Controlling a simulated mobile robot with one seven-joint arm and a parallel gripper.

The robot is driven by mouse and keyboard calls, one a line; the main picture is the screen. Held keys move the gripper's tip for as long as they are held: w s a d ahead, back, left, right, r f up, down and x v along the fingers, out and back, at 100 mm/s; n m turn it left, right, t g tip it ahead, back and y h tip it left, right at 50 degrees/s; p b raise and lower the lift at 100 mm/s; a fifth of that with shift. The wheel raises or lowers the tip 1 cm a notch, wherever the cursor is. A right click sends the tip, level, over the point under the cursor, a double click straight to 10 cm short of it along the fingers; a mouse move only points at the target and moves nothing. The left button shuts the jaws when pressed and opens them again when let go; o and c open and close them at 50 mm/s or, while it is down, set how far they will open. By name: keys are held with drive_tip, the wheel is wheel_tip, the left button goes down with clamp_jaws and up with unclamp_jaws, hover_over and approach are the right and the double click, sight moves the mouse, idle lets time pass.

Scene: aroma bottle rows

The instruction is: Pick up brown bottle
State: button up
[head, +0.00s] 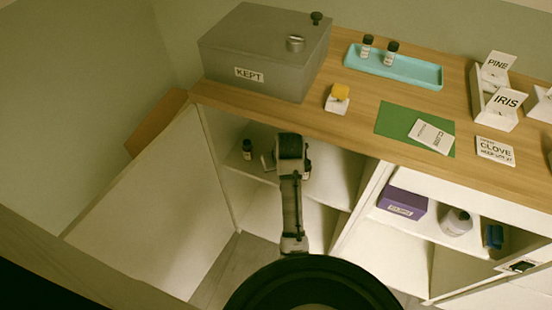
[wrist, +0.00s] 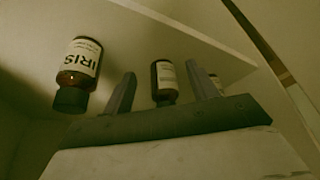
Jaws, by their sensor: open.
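My gripper (wrist: 160,69) is open; its two grey fingers show in the wrist view, which looks upside down. A brown bottle (wrist: 163,80) with a pale label appears between the fingers, beyond them and not held. A brown bottle labelled IRIS (wrist: 79,72) stands nearer, to the left of the fingers. A dark-capped bottle (head: 247,149) stands on the upper shelf left of the arm. Another bottle (head: 306,170) is partly hidden at its right.
The cupboard's shelf (head: 335,180) and upright divider (head: 366,205) bound the space around the arm. On the counter (head: 350,120) are a grey KEPT box (head: 255,60), a turquoise tray (head: 420,75) with two bottles, and cards. A purple box (head: 402,203) stands in the right compartment.

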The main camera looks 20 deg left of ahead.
drive_tip(key=w+a, duration=0.2)
drive_tip(key=shift+w+f+p, duration=0.3)
drive_tip(key=shift+w+p, duration=0.05)
drive_tip(key=shift+p, duration=0.05)
drive_tip(key=shift+f, duration=0.25)
drive_tip(key=c, duration=1.1)
